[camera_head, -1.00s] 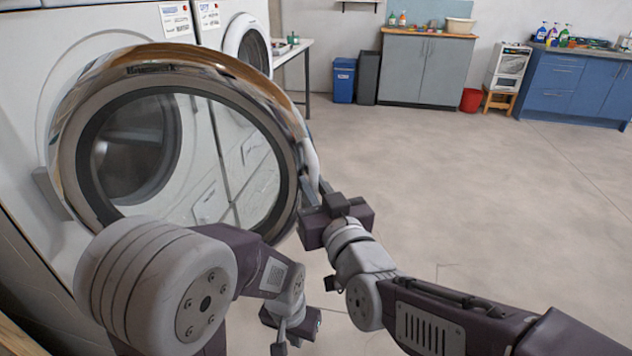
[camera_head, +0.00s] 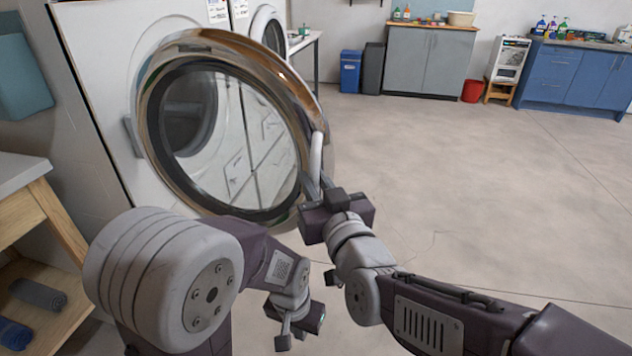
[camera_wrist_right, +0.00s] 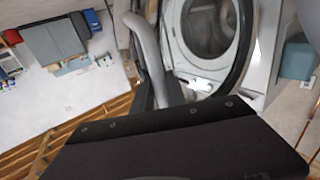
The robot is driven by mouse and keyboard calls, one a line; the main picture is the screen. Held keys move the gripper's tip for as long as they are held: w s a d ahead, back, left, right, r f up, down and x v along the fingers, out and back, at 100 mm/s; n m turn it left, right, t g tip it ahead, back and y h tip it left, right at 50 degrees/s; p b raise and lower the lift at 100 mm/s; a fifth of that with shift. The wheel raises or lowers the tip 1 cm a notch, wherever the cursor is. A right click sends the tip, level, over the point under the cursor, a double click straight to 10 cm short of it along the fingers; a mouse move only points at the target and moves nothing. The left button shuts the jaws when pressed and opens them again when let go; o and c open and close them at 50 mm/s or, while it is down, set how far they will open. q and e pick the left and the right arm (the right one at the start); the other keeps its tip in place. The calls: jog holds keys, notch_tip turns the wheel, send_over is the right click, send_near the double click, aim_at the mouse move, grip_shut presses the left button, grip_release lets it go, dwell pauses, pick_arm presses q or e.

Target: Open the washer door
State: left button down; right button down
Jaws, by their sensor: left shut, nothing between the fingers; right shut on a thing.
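The round washer door (camera_head: 168,75) has a shiny chrome rim and dark glass ring. It stands swung out from the white washer (camera_head: 95,75) in the head view. Its light grey curved handle (camera_head: 316,160) is on the door's right edge. My right gripper (camera_head: 320,190) is shut on the handle; the handle (camera_wrist_right: 150,50) also shows between the fingers in the right wrist view. My left gripper (camera_head: 283,342) is low, below the door, shut and empty, apart from the door. The washer opening (camera_wrist_right: 208,30) shows behind the door in the right wrist view.
A wooden bench (camera_head: 42,205) with rolled towels stands at the left. A second washer (camera_head: 268,30) is beyond the door. Blue bin (camera_head: 350,72), grey cabinet (camera_head: 430,62), red bucket (camera_head: 472,91) and blue cabinet (camera_head: 570,78) line the back. The floor at the right is clear.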

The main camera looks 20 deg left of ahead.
jog(key=c, duration=1.3)
grip_release()
jog(key=shift+a, duration=0.15)
jog(key=shift+c, duration=0.2)
jog(key=p+v, duration=0.2)
jog(key=v, duration=0.7)
